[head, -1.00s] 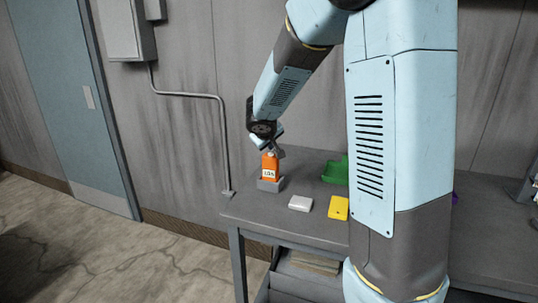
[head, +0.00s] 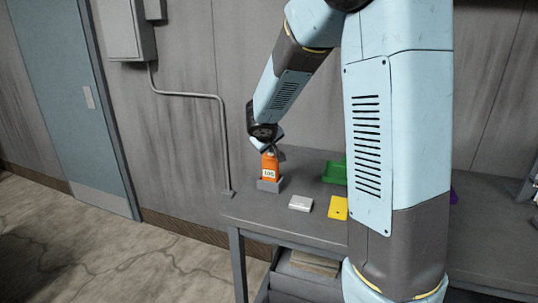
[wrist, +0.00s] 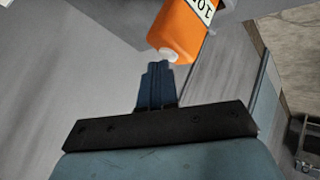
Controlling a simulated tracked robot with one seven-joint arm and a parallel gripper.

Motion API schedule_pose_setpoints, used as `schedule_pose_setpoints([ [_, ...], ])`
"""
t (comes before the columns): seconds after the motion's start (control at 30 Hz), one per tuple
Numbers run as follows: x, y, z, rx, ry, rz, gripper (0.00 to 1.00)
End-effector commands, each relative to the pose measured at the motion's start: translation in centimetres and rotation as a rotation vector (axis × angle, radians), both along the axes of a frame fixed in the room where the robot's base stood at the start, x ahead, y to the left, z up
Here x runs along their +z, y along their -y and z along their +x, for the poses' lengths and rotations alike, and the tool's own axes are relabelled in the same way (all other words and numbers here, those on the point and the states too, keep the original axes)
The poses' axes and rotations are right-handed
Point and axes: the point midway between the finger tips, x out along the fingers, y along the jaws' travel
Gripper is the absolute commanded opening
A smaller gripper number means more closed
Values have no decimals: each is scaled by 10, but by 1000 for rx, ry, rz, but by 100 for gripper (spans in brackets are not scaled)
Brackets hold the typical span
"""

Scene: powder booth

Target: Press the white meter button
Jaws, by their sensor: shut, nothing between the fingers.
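The orange meter (head: 270,170) stands upright in a grey holder (head: 270,185) at the left end of the grey bench (head: 310,222). Its white face carries dark characters. The wrist view shows the meter (wrist: 185,30) at the top, with a round white button (wrist: 169,56) on its near end. My gripper (wrist: 158,66) is shut and empty, its dark fingertips right at the button's edge. I cannot tell whether they touch it. In the head view my gripper (head: 272,149) is just above the meter's top, and the button is hidden or too small to make out.
A white block (head: 300,203) and a yellow block (head: 338,207) lie on the bench right of the meter. A green object (head: 335,172) is behind them, partly hidden by my arm. A conduit (head: 224,150) runs down the wall to the left.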

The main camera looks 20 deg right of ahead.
Motion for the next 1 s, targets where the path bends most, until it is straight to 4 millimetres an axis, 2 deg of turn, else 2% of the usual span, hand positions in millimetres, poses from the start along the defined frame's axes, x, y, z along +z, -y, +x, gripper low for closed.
schedule_pose_setpoints([
  [0.27, -1, 0, 0, -1, 0, 1, 0],
  [1.0, 16, 0, 0, -2, 2, 1, 0],
])
